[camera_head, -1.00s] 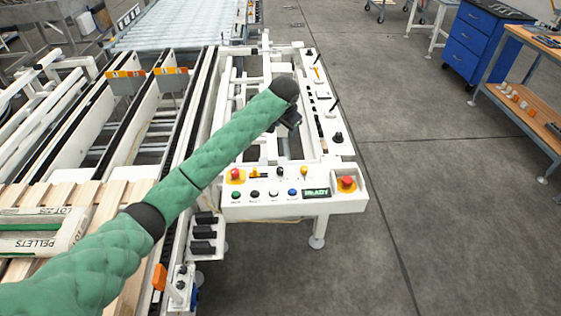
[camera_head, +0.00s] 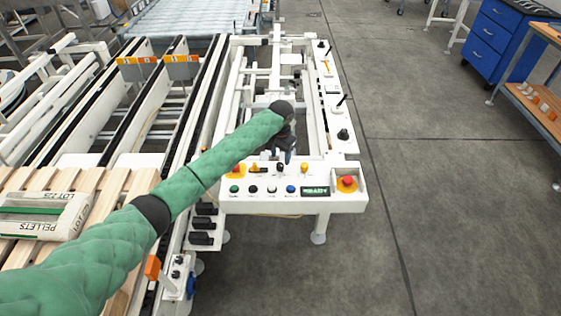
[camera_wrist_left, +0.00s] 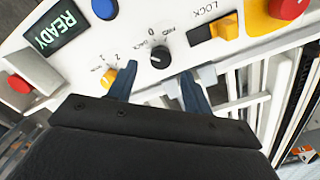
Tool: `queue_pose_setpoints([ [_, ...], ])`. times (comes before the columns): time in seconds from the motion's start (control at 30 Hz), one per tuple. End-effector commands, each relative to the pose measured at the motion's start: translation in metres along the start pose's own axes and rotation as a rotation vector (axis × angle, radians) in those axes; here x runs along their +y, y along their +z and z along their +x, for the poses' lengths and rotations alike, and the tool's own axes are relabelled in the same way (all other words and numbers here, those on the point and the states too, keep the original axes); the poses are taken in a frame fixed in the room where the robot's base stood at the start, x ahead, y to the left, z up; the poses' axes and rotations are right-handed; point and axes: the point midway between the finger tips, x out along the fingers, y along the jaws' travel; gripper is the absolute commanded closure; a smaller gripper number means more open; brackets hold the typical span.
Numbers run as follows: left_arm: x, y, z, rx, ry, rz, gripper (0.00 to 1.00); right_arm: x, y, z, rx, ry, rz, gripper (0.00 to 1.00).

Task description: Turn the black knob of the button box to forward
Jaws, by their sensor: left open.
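The button box (camera_head: 230,206) is a white panel at the near end of the machine. Its black knob (camera_wrist_left: 160,55) shows in the left wrist view, with the markings BACK, 0 and FWD around it. I cannot surely read which mark the knob points to. My left gripper (camera_wrist_left: 160,69) is open, with its two blue-grey fingers spread on either side of the knob; I cannot tell whether they touch it. In the head view, the left gripper (camera_head: 286,153) is above the back row of controls and partly hides the knob. My right gripper is out of view.
A yellow knob (camera_wrist_left: 109,77) and a yellow LOCK switch (camera_wrist_left: 226,27) flank the black knob closely. A blue button (camera_wrist_left: 104,8), a READY display (camera_wrist_left: 57,31) and a red emergency button (camera_head: 347,182) are also on the panel. Open floor (camera_head: 450,220) lies to the right.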

Motion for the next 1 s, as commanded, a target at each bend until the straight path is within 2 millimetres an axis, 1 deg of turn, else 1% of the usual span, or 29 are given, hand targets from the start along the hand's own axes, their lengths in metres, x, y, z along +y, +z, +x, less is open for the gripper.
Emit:
queue_pose_setpoints([
  [0.2,0.0,0.001,0.027,-0.002,0.001,-0.002,0.5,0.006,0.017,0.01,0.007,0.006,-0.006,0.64],
  [0.3,0.0,0.001,0.037,-0.001,0.0,-0.001,0.5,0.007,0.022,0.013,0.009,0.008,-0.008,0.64],
  [0.47,0.0,0.001,0.044,-0.001,0.0,0.0,0.5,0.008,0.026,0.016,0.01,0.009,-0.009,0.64],
  [0.7,0.0,0.0,0.045,0.0,0.0,0.0,0.5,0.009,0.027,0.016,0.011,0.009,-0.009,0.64],
  [0.93,0.0,0.0,0.045,0.0,0.0,0.0,0.95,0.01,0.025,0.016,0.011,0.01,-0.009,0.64],
  [1.0,0.0,0.0,0.045,0.0,-0.001,0.0,0.95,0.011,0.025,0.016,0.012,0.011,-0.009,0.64],
])
